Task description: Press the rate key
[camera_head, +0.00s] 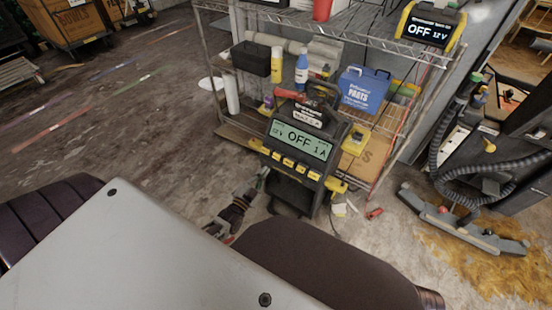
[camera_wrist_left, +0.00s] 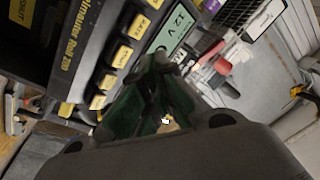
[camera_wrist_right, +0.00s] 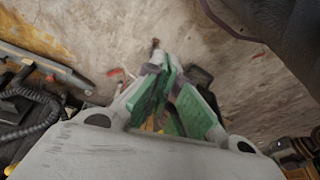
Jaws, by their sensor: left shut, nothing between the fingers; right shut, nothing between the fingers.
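The charger (camera_head: 318,125) stands on a dark stand, its lit screen (camera_head: 302,140) reading 12 V, OFF, 1A. A row of yellow keys (camera_head: 288,162) runs below the screen. In the left wrist view several keys (camera_wrist_left: 122,56) show beside part of the screen (camera_wrist_left: 175,28); the upper key (camera_wrist_left: 141,25) may read RATE, but the label is too blurred to be sure. My left gripper (camera_head: 262,178) is shut and empty, just left of and below the key row, apparently apart from it. My right gripper (camera_wrist_right: 168,85) is shut and empty over the floor, outside the head view.
A wire shelf (camera_head: 330,30) behind holds bottles, a blue parts box (camera_head: 363,90) and a second charger (camera_head: 430,25) reading OFF 12 V. A grey hose and floor tool (camera_head: 465,225) lie at right. The floor at left is mostly clear.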

